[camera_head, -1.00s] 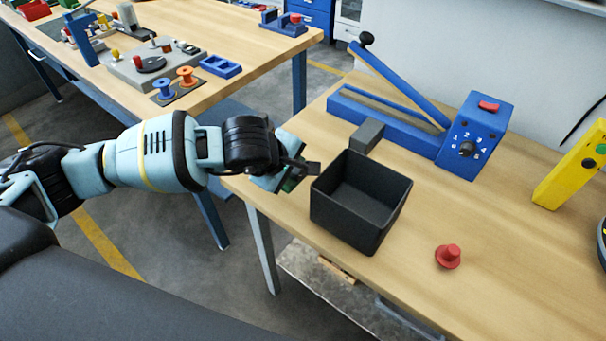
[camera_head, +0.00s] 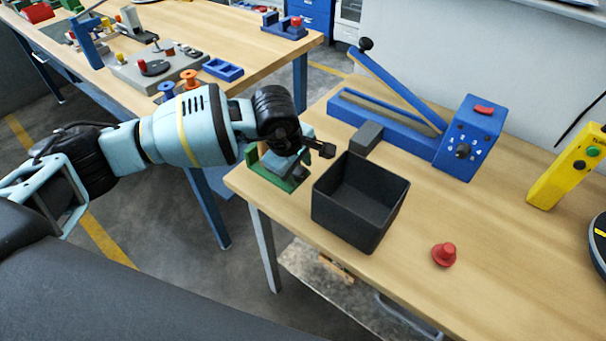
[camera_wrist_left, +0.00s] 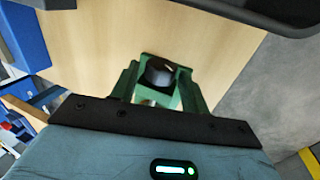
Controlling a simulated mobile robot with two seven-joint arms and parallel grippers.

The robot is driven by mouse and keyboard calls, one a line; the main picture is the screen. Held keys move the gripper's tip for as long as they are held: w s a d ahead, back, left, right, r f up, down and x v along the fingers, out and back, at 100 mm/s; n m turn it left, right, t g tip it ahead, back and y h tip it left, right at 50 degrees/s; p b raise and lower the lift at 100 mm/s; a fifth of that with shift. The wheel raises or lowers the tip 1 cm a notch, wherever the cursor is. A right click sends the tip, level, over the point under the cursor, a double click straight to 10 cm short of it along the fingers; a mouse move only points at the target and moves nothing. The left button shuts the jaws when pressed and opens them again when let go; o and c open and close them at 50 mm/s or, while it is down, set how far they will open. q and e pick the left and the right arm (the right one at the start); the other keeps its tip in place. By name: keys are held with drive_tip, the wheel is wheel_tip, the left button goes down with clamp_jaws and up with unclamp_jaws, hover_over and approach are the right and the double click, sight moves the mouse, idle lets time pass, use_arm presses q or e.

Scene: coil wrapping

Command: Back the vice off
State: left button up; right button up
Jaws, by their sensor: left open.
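A green vice (camera_head: 290,184) stands at the near left corner of the right-hand workbench, just left of the black bin. My left gripper (camera_head: 280,157) is over it, pointing down, and hides much of its top. In the left wrist view the green vice (camera_wrist_left: 190,93) shows just beyond my gripper's black front edge, with a dark rounded part (camera_wrist_left: 158,72) between its green sides. My left gripper is open. Its fingertips are not clear, and I cannot tell whether they touch the vice. My right gripper is not in view.
A black open bin (camera_head: 358,205) stands close right of the vice. Behind it are a grey block (camera_head: 367,137) and a blue lever machine (camera_head: 468,140). A red knob (camera_head: 444,254) and a yellow control post (camera_head: 565,165) are farther right.

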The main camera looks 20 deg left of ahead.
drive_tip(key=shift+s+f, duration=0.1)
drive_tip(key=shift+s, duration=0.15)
use_arm(q)
drive_tip(key=shift+w+d+g+y, duration=0.1)
drive_tip(key=shift+w+g+y, duration=0.15)
drive_tip(key=shift+g, duration=0.55)
drive_tip(key=shift+w+f+g+y+b, duration=0.15)
drive_tip(key=shift+g+y+b, duration=0.25)
drive_tip(key=shift+g, duration=0.6)
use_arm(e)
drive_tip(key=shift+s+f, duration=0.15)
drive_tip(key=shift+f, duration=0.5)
use_arm(q)
drive_tip(key=shift+r, duration=0.2)
